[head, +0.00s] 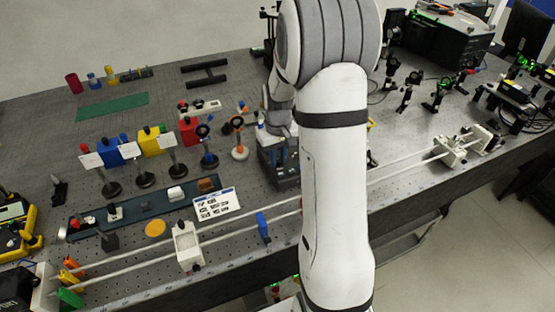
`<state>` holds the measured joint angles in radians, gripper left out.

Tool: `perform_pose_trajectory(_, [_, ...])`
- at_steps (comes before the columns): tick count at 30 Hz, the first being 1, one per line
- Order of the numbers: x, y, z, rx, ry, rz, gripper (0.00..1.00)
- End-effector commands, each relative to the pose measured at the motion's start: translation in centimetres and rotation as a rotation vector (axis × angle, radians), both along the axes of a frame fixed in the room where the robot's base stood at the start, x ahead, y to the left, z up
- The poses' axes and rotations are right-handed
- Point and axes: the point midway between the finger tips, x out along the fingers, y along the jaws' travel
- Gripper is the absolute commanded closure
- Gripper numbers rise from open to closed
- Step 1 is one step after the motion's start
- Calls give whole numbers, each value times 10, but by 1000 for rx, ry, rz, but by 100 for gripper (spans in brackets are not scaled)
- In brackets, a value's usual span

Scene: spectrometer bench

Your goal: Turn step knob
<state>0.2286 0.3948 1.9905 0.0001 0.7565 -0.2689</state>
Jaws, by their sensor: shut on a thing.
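My gripper (277,128) is small in the head view, just left of my white arm, and points down at a dark grey-blue bench device (283,172). It is shut on a part at the top of this device, which I take to be the step knob. The fingertips and the knob are too small and too covered to make out. My arm hides the device's right side, so I cannot tell how far the knob is turned.
Posted optics, with a blue block (110,153) and a yellow block (149,142), stand left of the device. A white card (216,204) lies in front of them. A long twin-rod rail (225,225) runs along the front edge. More optics (437,96) stand at right.

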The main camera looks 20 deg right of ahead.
Motion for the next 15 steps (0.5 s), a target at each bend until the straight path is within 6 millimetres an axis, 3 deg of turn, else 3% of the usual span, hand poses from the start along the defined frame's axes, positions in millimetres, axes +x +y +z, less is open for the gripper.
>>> perform_pose_trajectory(15, [1,0,0,-1,-1,178,100])
